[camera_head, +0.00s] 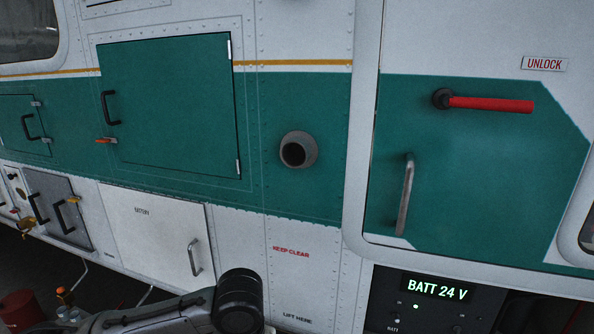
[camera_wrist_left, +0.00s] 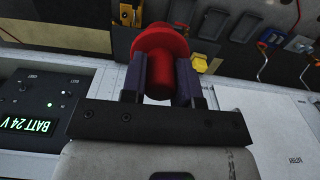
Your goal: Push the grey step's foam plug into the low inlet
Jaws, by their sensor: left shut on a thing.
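A red foam plug (camera_wrist_left: 158,78) with a wide round head sits between the two dark fingers of my left gripper (camera_wrist_left: 163,72) in the left wrist view. The fingers press on its narrower body from both sides, and the wide head sticks out beyond them. A round grey inlet (camera_head: 293,154) with a dark open mouth stands out from the green band of the helicopter's side in the head view. It is empty as far as I see. My left gripper's fingers and the plug do not show in the head view. My right gripper is in neither view. I cannot make out a grey step.
A red handle (camera_head: 490,104) and a metal grab bar (camera_head: 406,195) stick out on the right door. A green hatch (camera_head: 170,110) is left of the inlet. Below are a white panel (camera_head: 150,228) and a lit battery display (camera_head: 437,289). A red container (camera_head: 20,308) stands at lower left.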

